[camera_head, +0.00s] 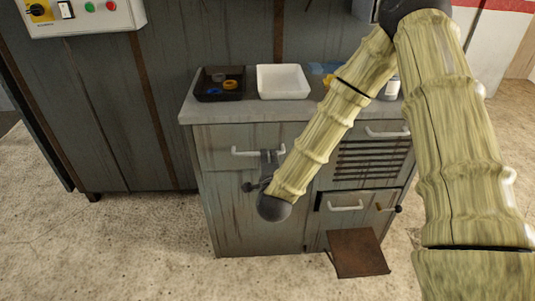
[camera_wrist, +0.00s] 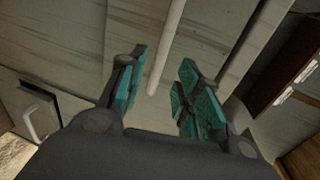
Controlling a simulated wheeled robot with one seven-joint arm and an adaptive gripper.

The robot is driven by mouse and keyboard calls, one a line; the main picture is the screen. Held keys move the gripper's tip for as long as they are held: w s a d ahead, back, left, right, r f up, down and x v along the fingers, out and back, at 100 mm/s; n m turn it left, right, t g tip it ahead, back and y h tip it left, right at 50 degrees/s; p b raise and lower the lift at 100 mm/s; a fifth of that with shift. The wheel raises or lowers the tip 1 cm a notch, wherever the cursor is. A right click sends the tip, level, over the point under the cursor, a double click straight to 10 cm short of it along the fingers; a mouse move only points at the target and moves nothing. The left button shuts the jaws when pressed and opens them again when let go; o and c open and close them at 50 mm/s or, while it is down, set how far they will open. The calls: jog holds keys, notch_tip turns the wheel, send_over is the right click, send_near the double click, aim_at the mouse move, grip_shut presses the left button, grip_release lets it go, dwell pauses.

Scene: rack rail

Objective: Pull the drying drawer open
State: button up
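The grey cabinet has a plain upper-left drawer (camera_head: 222,140) with a white bar handle (camera_head: 243,153) and, at upper right, a slatted front (camera_head: 370,160) with its own white handle (camera_head: 388,133). No label shows which one is the drying drawer; both look shut. A gap shows on both sides, and I cannot tell the depth.
A black tray (camera_head: 220,96) with small rings and a white bin (camera_head: 282,68) stand on the countertop (camera_head: 245,112). At lower right are a drawer with a white handle (camera_head: 346,208) and a brown panel (camera_head: 357,253) jutting out low. The floor at left front is clear.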

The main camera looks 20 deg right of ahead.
aim_at(268, 153)
jog(key=shift+x, duration=2.85)
grip_shut()
